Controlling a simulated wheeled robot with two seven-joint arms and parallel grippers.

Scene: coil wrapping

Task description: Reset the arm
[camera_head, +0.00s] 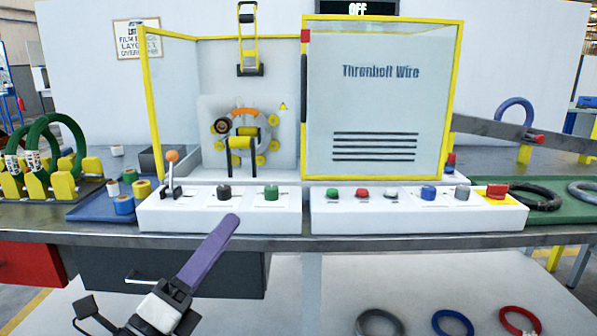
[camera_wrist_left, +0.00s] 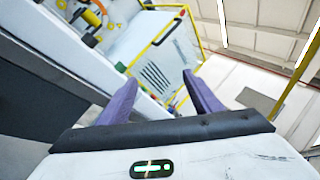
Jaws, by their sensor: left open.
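My left gripper (camera_head: 232,222) comes in from the lower left of the head view, its purple fingers raised in front of the table's front edge, below the control panel. In the left wrist view its two purple fingers (camera_wrist_left: 155,100) stand apart with nothing between them, so it is open and empty. The wrapping machine (camera_head: 375,100) with yellow-edged clear guards stands behind it. My right gripper is not in view.
White control panels (camera_head: 220,215) with buttons and an orange-knobbed lever (camera_head: 172,175) line the table front. Green coils (camera_head: 55,140) and a blue tray (camera_head: 85,210) of tape rolls sit at left. A green tray (camera_head: 575,212) with rings lies at right. More rings lie below.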

